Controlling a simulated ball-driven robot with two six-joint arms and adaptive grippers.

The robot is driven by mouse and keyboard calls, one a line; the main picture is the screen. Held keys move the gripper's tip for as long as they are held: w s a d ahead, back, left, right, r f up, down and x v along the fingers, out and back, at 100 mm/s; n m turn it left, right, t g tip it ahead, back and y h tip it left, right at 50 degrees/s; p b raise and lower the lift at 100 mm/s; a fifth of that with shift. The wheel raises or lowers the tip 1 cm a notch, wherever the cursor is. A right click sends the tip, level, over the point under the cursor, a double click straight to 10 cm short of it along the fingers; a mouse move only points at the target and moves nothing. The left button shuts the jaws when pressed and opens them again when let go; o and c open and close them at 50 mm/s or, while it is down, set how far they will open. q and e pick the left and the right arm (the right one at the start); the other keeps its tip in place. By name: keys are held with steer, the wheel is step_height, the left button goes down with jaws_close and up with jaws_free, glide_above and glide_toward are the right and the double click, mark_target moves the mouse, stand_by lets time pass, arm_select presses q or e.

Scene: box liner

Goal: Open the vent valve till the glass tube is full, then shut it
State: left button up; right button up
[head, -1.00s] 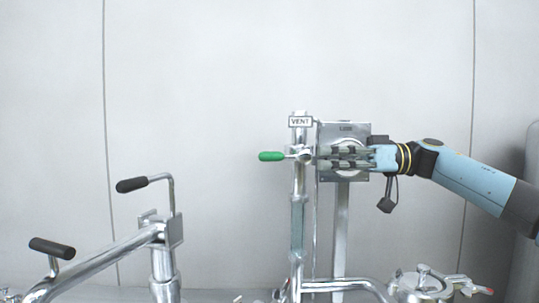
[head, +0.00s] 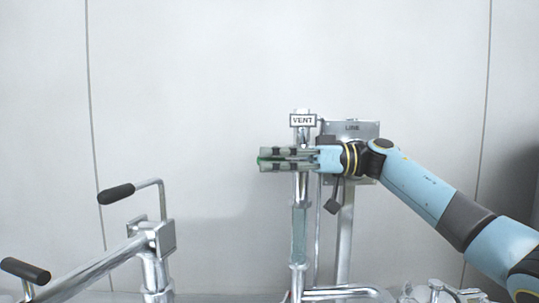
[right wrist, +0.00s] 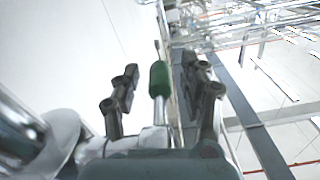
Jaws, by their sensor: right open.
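The vent valve's green handle (head: 266,159) lies level, pointing left from the pipe under the VENT sign (head: 303,120). My right gripper (head: 263,160) is open, one finger above the handle and one below. In the right wrist view, the green handle (right wrist: 158,79) stands between the spread fingers (right wrist: 159,72), with gaps on both sides. The fingers hide most of the handle and the valve body in the head view. The glass tube (head: 298,232) is an upright bluish-green section of the pipe below the valve; its liquid level cannot be told. My left gripper is out of view.
A square metal plate (head: 362,132) on a post stands just behind and right of the valve. Metal pipes with black-gripped cranks (head: 117,194) stand at the lower left. A fitting (head: 432,292) sits at the lower right. The pale wall above is clear.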

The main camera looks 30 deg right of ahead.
steer(key=shift+w+a, duration=0.15)
steer(key=shift+a, duration=0.15)
jaws_close()
stand_by(0.3)
